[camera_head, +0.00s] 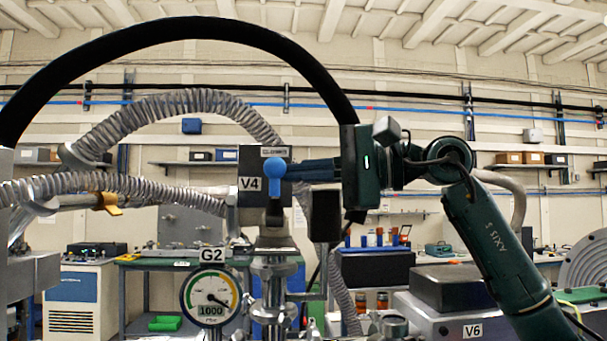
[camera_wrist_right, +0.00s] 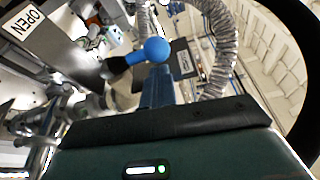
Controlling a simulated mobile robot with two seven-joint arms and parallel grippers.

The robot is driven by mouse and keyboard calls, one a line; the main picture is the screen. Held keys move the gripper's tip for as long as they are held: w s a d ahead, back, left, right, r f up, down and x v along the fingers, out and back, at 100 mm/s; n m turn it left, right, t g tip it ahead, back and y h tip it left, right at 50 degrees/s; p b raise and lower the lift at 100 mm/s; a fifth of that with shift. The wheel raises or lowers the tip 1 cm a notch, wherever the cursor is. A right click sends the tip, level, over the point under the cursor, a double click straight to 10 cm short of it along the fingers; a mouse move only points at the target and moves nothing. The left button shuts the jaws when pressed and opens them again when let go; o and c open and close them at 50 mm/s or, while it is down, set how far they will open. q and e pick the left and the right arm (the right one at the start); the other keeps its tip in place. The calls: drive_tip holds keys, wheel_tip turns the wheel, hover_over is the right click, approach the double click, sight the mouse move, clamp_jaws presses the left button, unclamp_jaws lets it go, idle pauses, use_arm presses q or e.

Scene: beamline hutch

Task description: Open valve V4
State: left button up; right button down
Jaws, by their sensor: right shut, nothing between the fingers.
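Valve V4 (camera_head: 252,206) is a grey box with a "V4" label in the middle of the head view. Its blue handle (camera_head: 275,169) has a round knob at the upper end, close under a small tag that seems to read "CLOSED" (camera_head: 274,152). My right gripper (camera_head: 292,171) comes in from the right, shut and empty, with its fingertips close beside the knob. In the right wrist view the handle (camera_wrist_right: 155,50) lies just past my blue fingers (camera_wrist_right: 157,82); I cannot tell whether they touch. My left gripper is not in view.
Gauge G2 (camera_head: 210,298) stands below left of the valve. Ribbed metal hoses (camera_head: 150,188) run to the left, and a thick black hose (camera_head: 200,28) arches overhead. A grey unit labelled V6 (camera_head: 440,320) sits at lower right, under my right arm.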

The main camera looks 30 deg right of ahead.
sight(281, 173)
drive_tip(key=shift+s+a, duration=0.1)
drive_tip(key=shift+s, duration=0.05)
drive_tip(key=s+n+b, duration=0.1)
drive_tip(key=n, duration=0.1)
drive_tip(key=s+a+n+y+b, duration=0.1)
drive_tip(key=n, duration=0.1)
drive_tip(key=s+n+t+b, duration=0.1)
drive_tip(key=n, duration=0.1)
drive_tip(key=shift+a+f+y+b, duration=0.2)
drive_tip(key=shift+f+y+b, duration=0.1)
drive_tip(key=shift+f+b, duration=0.1)
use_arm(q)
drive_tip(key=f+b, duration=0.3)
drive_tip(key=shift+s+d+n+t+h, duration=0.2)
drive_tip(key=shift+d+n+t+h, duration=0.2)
use_arm(e)
drive_tip(key=n, duration=0.2)
drive_tip(key=s+f+n+y, duration=0.1)
drive_tip(key=n, duration=0.1)
drive_tip(key=s+a+n+y, duration=0.1)
drive_tip(key=n, duration=0.1)
drive_tip(key=shift+s+a+f, duration=0.1)
drive_tip(key=shift+s+f, duration=0.1)
drive_tip(key=shift+f, duration=0.05)
